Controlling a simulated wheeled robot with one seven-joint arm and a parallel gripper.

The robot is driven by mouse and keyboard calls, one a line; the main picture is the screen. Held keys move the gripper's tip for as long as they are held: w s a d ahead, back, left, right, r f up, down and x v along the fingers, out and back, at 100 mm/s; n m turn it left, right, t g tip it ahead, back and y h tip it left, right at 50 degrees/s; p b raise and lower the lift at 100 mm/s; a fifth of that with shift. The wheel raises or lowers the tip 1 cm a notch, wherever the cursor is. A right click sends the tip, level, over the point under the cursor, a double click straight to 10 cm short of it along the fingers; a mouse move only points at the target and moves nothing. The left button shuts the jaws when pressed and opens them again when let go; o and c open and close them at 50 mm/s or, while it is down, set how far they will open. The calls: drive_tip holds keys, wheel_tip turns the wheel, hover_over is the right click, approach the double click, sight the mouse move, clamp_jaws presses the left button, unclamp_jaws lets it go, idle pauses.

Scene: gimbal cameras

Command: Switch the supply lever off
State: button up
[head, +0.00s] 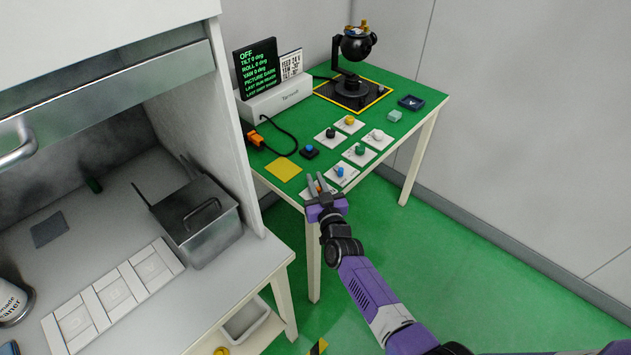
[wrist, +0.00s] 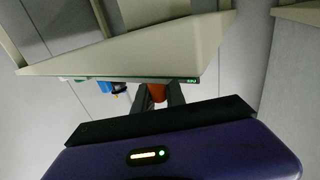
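My gripper (head: 316,179) is at the near edge of the green bench, over a white plate (head: 305,194) that it partly covers. Its two fingers stand apart, with an orange-red handle (head: 318,187) between them. In the wrist view the orange handle (wrist: 157,92) also shows between the dark fingers; whether they touch it I cannot tell. This may be the supply lever; its label and full position are hidden. A display (head: 257,68) at the back of the bench reads OFF at its top, with tilt, roll and yaw at 0 deg.
Several plates with coloured knobs stand close behind, the nearest with a blue knob (head: 340,171). A yellow square (head: 284,169) lies to the left. A black ball on a gimbal (head: 356,46) stands at the back. A cabinet with a metal bin (head: 205,222) is at left.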

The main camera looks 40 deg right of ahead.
clamp_jaws()
drive_tip(key=p, duration=0.3)
drive_tip(key=shift+w+a+r+m+g+h, duration=0.1)
drive_tip(key=shift+w+r+m+g+h, duration=0.05)
drive_tip(key=shift+r+m+g+h, duration=0.2)
drive_tip(key=shift+m+g+h+p, duration=0.3)
drive_tip(key=shift+h+p, duration=0.25)
drive_tip(key=shift+p, duration=0.25)
drive_tip(key=shift+f+m+g+h, duration=0.3)
drive_tip(key=shift+m+g+h, duration=0.05)
drive_tip(key=shift+m+h, duration=0.15)
drive_tip(key=o, duration=0.7)
unclamp_jaws()
drive_tip(key=shift+c, duration=0.2)
